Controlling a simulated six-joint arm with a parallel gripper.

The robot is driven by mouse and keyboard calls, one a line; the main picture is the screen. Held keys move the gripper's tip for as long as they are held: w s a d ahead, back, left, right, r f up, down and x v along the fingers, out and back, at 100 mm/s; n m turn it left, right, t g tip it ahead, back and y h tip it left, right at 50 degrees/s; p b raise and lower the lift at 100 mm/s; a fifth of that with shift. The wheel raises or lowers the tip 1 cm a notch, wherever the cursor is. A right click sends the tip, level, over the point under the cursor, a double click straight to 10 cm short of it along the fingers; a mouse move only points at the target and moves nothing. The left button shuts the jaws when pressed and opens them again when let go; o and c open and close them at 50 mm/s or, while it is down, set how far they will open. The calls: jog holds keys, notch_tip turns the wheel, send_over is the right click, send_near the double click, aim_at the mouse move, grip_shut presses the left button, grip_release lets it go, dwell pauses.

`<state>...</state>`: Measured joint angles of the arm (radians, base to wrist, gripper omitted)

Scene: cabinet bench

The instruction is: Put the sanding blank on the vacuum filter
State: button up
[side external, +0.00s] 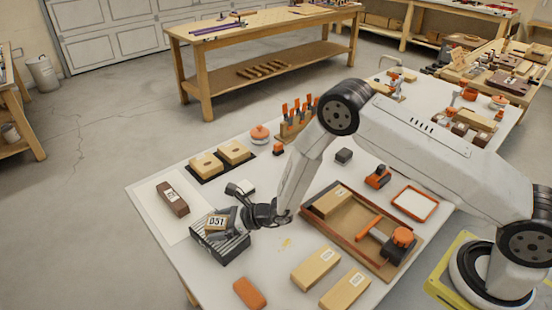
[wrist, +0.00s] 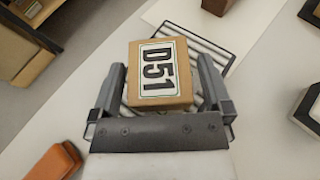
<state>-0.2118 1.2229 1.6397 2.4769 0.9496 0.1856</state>
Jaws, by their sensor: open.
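The sanding blank (side external: 216,223), a tan block with a white label reading D51, sits over the vacuum filter (side external: 228,250), a dark box with pale slats on top. In the wrist view the sanding blank (wrist: 160,92) lies between my two fingers with a gap on each side. The filter (wrist: 214,47) shows behind and around it, and appears to bear it. My gripper (wrist: 160,78) is open around the blank; in the side view my gripper (side external: 240,205) is low over the filter. The underside of the blank is hidden.
A brown block with a label (side external: 172,198) lies on a white sheet behind the filter. An orange block (side external: 249,293) and two tan labelled blocks (side external: 315,268) lie nearer the front. A wooden tray (side external: 318,236) stands to the right. Two tan blocks sit on a black mat (side external: 247,166).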

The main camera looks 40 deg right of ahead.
jog(key=v, duration=1.1)
jog(key=shift+s, duration=0.2)
jog(key=shift+d, duration=0.15)
jog(key=shift+r, duration=0.1)
jog(key=s+r+n+g, duration=0.6)
jog(key=s+n+g, duration=0.2)
jog(key=s+n, duration=0.35)
jog(key=s+d+r+n+h, duration=0.3)
jog(key=d+r+n+h, duration=0.1)
jog(key=d+n, duration=0.2)
jog(key=s+d+r+n+t+h, duration=0.1)
jog(key=s+d+r+n+h, duration=0.2)
jog(key=d+n+h, duration=0.2)
jog(key=d+n, duration=0.2)
jog(key=n, duration=0.2)
jog(key=shift+s+r, duration=0.2)
jog(key=shift+r, duration=0.15)
